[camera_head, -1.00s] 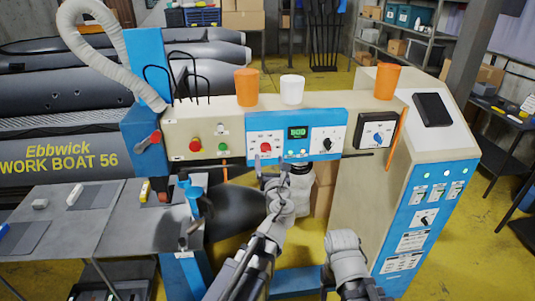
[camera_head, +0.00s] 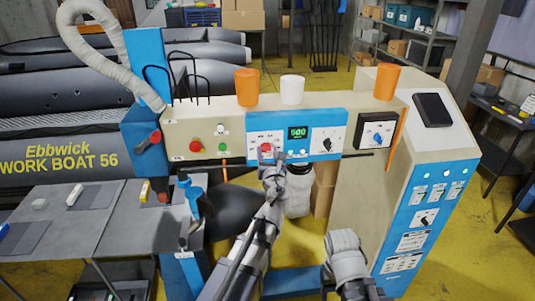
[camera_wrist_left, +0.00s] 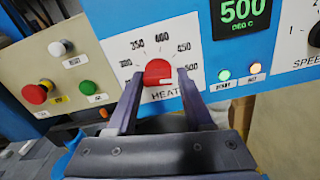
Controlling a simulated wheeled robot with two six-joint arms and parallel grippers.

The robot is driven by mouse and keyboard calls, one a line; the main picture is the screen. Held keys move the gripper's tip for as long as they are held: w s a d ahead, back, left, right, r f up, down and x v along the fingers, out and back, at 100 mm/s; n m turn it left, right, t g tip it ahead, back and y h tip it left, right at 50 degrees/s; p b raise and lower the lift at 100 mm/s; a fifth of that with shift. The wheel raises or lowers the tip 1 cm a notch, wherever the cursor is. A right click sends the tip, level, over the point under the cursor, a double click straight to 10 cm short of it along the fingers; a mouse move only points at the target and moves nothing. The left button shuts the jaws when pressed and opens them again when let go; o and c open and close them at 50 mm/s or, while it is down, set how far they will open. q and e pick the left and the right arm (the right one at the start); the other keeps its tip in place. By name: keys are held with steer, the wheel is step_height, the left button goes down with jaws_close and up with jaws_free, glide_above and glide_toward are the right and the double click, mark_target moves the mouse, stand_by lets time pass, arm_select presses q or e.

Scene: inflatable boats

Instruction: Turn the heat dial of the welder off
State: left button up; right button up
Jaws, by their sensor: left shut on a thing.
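The red heat dial (camera_head: 266,149) is on the white HEAT plate of the welder's blue front panel. It also shows in the left wrist view (camera_wrist_left: 157,72), with a number scale around it reaching 500. Its pointer setting is hard to read. The green display (camera_wrist_left: 242,12) above right of the dial reads 500 DEG C. My left gripper (camera_head: 268,166) is at the dial; in the left wrist view its two fingers (camera_wrist_left: 157,84) stand on either side of it, shut on it. My right wrist shows low in the head view, but its fingers are hidden.
Left of the dial are a red button (camera_wrist_left: 35,94) and a green button (camera_wrist_left: 87,87). A black speed knob (camera_head: 327,144) is to the right. Orange and white cups (camera_head: 292,90) stand on top of the welder. A grey side table (camera_head: 65,215) is at left.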

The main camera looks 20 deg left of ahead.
arm_select(q)
jaws_close()
